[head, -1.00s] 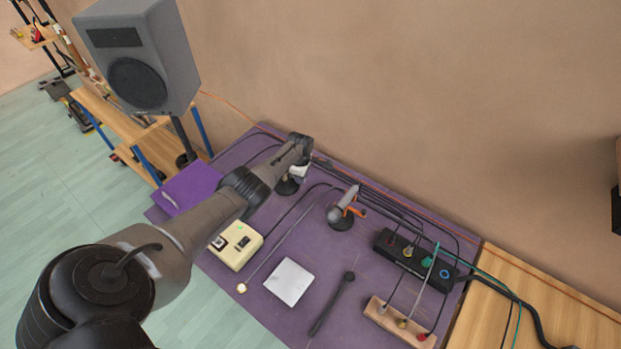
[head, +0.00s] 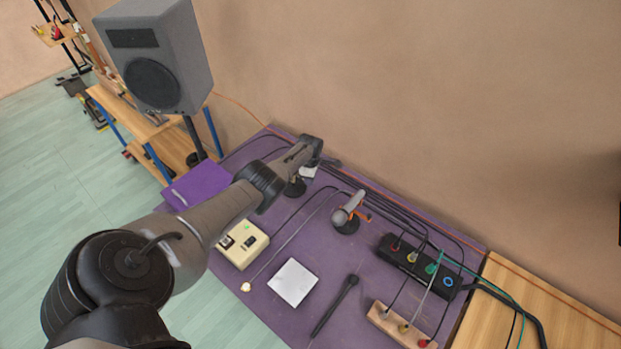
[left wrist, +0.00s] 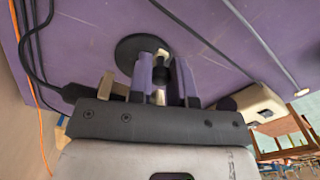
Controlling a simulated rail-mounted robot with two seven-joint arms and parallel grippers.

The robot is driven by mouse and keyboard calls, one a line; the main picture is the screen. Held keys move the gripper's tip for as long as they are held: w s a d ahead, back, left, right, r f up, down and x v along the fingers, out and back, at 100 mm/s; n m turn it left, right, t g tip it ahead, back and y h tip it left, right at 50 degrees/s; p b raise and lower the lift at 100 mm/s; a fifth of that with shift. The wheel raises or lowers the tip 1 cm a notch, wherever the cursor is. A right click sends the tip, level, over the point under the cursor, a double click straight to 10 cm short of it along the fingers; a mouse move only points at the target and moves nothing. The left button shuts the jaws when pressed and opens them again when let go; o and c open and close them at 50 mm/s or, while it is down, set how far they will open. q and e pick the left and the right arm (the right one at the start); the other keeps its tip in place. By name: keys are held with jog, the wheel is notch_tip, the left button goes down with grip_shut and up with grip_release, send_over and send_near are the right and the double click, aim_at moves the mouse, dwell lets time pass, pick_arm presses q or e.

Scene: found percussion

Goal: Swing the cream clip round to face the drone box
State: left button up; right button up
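The cream clip (head: 308,172) is at the back of the purple table, on a small stand with a round black base (head: 295,187). My left gripper (head: 310,163) is down at it and hides part of it. In the left wrist view the stand's black base (left wrist: 140,48) lies beyond my left fingers (left wrist: 166,82), with a cream piece (left wrist: 161,54) and a dark piece between them. I cannot tell whether the fingers press on the clip. The drone box (head: 243,243), a cream box with knobs, stands nearer, left of middle; its edge shows in the left wrist view (left wrist: 256,103). My right gripper is not in view.
A microphone on a round stand (head: 348,212) is right of the clip. A black box with coloured plugs (head: 419,263) and cables lie further right. A white sheet (head: 293,282) and a black stick (head: 335,304) lie in front. A grey speaker (head: 160,58) stands behind left.

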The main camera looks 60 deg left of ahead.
pick_arm(q)
jog(key=o, duration=0.4)
jog(key=shift+a, duration=0.1)
jog(key=shift+o, duration=0.2)
notch_tip(320, 180, up, 14)
jog(key=p, duration=0.7)
jog(key=shift+p, duration=0.4)
jog(key=shift+f, duration=0.1)
